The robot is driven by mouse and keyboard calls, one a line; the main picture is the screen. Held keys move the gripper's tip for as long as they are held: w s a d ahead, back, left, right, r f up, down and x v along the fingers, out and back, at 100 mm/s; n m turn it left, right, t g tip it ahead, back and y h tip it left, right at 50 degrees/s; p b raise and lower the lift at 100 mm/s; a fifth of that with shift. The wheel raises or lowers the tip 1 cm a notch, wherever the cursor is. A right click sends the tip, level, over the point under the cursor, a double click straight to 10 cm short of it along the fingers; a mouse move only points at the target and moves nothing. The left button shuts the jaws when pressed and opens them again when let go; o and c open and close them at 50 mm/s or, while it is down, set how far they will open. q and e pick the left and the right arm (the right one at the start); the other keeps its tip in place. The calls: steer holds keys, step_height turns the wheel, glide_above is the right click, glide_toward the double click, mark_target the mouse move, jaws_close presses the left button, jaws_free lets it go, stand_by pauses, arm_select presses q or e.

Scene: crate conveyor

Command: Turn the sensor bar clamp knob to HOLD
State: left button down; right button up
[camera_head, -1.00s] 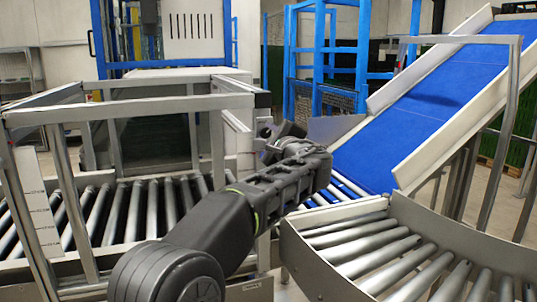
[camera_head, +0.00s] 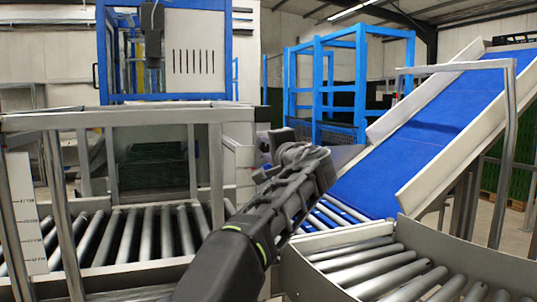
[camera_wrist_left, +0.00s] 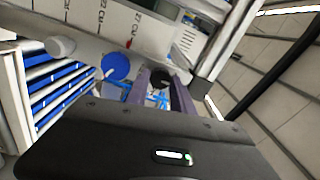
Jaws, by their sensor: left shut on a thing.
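In the left wrist view my left gripper (camera_wrist_left: 160,88) has its two fingers on either side of a dark round knob (camera_wrist_left: 159,77) and is shut on it. The knob sits on a light panel (camera_wrist_left: 175,38) with printed labels, too small and tilted to read surely. The knob's pointer setting cannot be made out. In the head view my left gripper (camera_head: 268,172) is at the right end post of the metal frame, and its own body hides the knob. My right gripper is in neither view.
Beside the held knob are a blue round knob (camera_wrist_left: 116,67) and a pale round knob (camera_wrist_left: 61,46). A roller conveyor (camera_head: 130,235) lies inside the metal frame at left. A curved roller conveyor (camera_head: 385,270) and a blue inclined belt (camera_head: 410,135) are at right.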

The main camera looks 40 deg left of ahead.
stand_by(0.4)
arm_select(q)
steer(key=c, duration=1.1)
jaws_free()
steer(key=b+v, duration=0.2)
steer(key=v, duration=0.6)
steer(key=shift+b, duration=0.4)
